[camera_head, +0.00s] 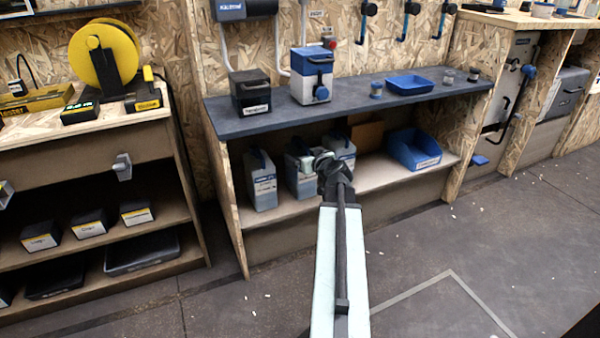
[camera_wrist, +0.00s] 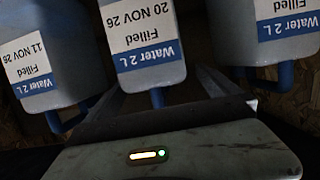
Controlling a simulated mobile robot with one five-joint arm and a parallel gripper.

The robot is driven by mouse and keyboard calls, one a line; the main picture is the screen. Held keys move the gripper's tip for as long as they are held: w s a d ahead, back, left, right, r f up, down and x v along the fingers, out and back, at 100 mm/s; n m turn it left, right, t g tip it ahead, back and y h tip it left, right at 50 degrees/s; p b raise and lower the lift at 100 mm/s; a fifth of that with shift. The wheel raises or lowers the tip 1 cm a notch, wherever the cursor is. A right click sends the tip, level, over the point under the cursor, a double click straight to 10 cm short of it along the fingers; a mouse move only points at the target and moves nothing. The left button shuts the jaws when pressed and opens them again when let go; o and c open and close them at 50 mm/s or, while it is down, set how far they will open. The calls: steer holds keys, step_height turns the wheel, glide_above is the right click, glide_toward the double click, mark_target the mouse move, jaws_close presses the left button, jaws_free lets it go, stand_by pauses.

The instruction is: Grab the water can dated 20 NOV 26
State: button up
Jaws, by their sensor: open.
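Three grey water cans with blue handles stand on the lower shelf under the dark counter. The wrist view is upside down. There the middle can (camera_wrist: 140,40) reads "Water 2 L, Filled, 20 NOV 26". The can at left (camera_wrist: 38,55) reads 11 NOV 26. The can at right (camera_wrist: 288,30) reads "Water 2 L, Filled"; its date is cut off. In the head view the middle can (camera_head: 301,184) is partly hidden by my gripper (camera_head: 318,163). My gripper (camera_wrist: 158,92) is open, its fingers apart on either side of the middle can's blue handle; contact cannot be told.
The head view shows a further can (camera_head: 262,183) at left and one (camera_head: 346,150) at right, close beside the middle one. A blue bin (camera_head: 414,150) sits right on the same shelf. The dark counter (camera_head: 255,122) overhangs the cans. The floor in front is mostly clear.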

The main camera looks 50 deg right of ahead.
mark_target(300, 150)
steer(key=b+x, duration=0.1)
steer(key=x, duration=0.4)
steer(key=shift+d+f+b, duration=0.2)
steer(key=shift+d+b, duration=0.05)
steer(key=shift+b, duration=0.15)
steer(key=shift+s+r, duration=0.1)
steer(key=shift+s, duration=0.05)
steer(key=c, duration=2.1)
